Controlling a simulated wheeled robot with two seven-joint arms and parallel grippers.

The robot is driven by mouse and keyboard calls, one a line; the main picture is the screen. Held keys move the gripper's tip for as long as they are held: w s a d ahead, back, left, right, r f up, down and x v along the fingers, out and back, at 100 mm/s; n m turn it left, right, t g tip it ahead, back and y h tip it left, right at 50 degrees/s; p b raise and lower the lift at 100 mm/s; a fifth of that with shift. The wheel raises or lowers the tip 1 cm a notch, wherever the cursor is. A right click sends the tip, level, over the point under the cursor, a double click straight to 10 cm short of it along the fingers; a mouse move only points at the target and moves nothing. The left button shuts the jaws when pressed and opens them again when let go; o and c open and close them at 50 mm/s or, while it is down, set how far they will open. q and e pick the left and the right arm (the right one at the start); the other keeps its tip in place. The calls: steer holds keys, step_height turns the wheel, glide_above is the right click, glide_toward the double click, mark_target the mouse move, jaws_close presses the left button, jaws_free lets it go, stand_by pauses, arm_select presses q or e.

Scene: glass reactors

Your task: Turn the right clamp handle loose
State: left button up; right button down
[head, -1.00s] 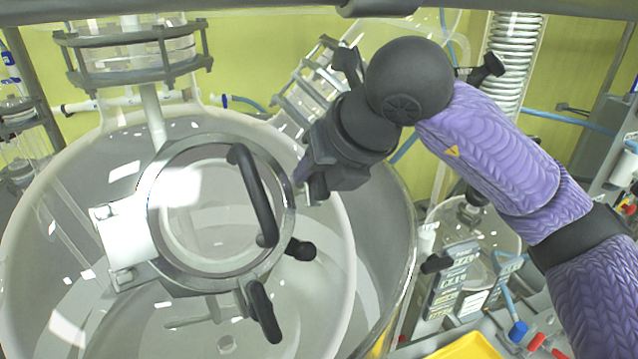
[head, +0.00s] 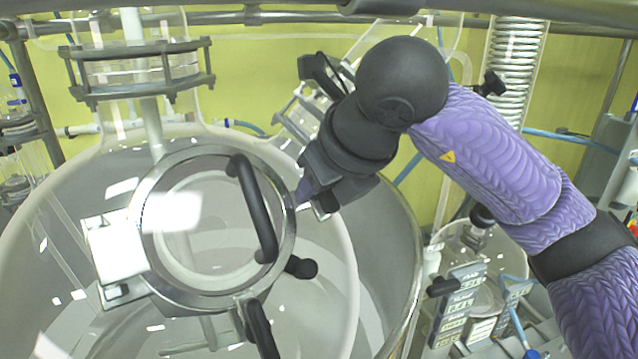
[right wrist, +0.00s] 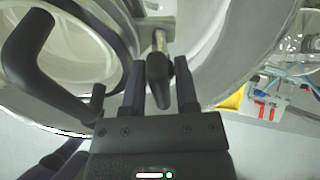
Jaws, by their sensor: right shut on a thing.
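The round glass port (head: 218,215) with a metal rim sits on the big reactor's lid, with a curved black bar handle (head: 256,210) across it. My right gripper (head: 310,198) is at the right edge of this rim. In the right wrist view, the black clamp handle (right wrist: 159,76) hangs from a metal bolt (right wrist: 160,42) between the two dark fingers, and the gripper is shut on it. In the head view my gripper hides this handle.
A black knob (head: 301,267) sticks out at the rim's lower right, and another black handle (head: 262,330) is below it. A flanged glass neck (head: 140,68) rises at the upper left. Glassware and a labelled panel (head: 456,305) stand at the right.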

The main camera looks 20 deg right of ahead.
mark_target(332, 196)
steer(key=c, duration=0.6)
jaws_free()
steer(key=b+v, duration=0.1)
steer(key=v, duration=0.2)
steer(key=shift+s+d, duration=0.1)
steer(key=shift+s, duration=0.15)
steer(key=s+d+b, duration=0.1)
steer(key=s, duration=0.2)
steer(key=s+d+b, duration=0.1)
steer(key=s, duration=0.3)
steer(key=s+d+b, duration=0.1)
steer(key=s+b, duration=0.1)
steer(key=s, duration=0.2)
steer(key=shift+s, duration=0.1)
